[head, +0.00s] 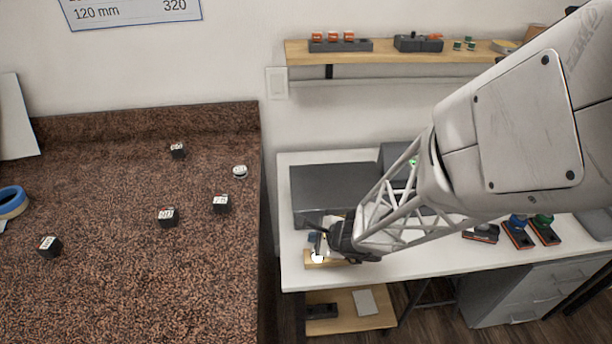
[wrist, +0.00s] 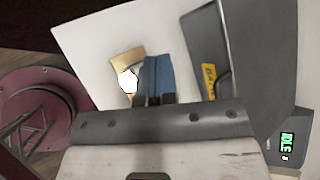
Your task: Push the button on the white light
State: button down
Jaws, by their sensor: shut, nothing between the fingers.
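The white light (head: 317,258) is a bright white round spot on a wooden base (head: 340,263) near the front left of the white bench. It also shows in the wrist view (wrist: 128,80) on its tan base (wrist: 126,62). My gripper (head: 322,241) is shut and empty, low over the base and right beside the light. In the wrist view a blue piece (wrist: 156,76) stands at my fingers, just right of the light. I cannot tell whether the blue piece is part of my fingertips or of the light. The button is not clearly visible, and contact cannot be told.
A dark grey panel (head: 335,185) lies behind the light. Several coloured button boxes (head: 517,233) stand on the bench at right. A device reading "IDLE" (wrist: 287,140) shows in the wrist view. A brown speckled counter (head: 110,275) with small dark cubes is at left.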

jog(key=shift+f, duration=0.85)
dwell(1.0)
jog(key=shift+r, duration=0.9)
notch_tip(320, 180, up, 6)
dwell(1.0)
jog(key=shift+r, duration=0.1)
